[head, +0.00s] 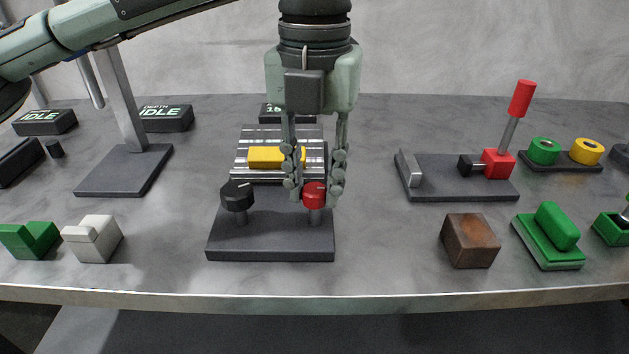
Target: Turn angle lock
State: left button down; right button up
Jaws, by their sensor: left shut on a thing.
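A dark base plate (271,246) near the table's front edge carries two knobs on short posts. The black knob (237,196) is on the left, and the red knob (314,198) is on the right. My left gripper (315,188) reaches down from above with its fingers on both sides of the red knob, shut on it. The fingers partly cover the red knob's sides. Behind the knobs is a ribbed metal piece (259,134) with a yellow block (265,157) on it, partly hidden by the fingers. My right gripper is not in view.
A dark plate with a red-handled lever (521,98) stands to the right. A brown cube (470,240) and a green block (551,232) lie at the front right. A pale block (92,239) and a post stand (125,168) are on the left. Green and yellow buttons (587,152) are farther right.

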aim_at(315, 188)
pick_arm(q)
jog(key=m+b, duration=0.2)
jog(key=m, duration=0.1)
jog(key=shift+f+b, duration=0.15)
jog(key=shift+b, duration=0.15)
jog(key=m+b, duration=0.2)
jog(key=m, duration=0.3)
jog(key=shift+m+b, duration=0.3)
jog(key=m+b, duration=0.1)
jog(key=m, duration=0.2)
jog(key=shift+m, duration=0.3)
jog(key=shift+r+m+b, duration=0.2)
jog(key=shift+m+b, duration=0.2)
jog(key=shift+m, duration=2.1)
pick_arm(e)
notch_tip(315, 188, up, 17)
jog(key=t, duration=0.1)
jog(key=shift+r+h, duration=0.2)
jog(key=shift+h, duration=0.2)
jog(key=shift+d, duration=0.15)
pick_arm(q)
jog(key=c, duration=1.2)
grip_release()
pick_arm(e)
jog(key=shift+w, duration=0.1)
pick_arm(q)
notch_tip(315, 188, up, 12)
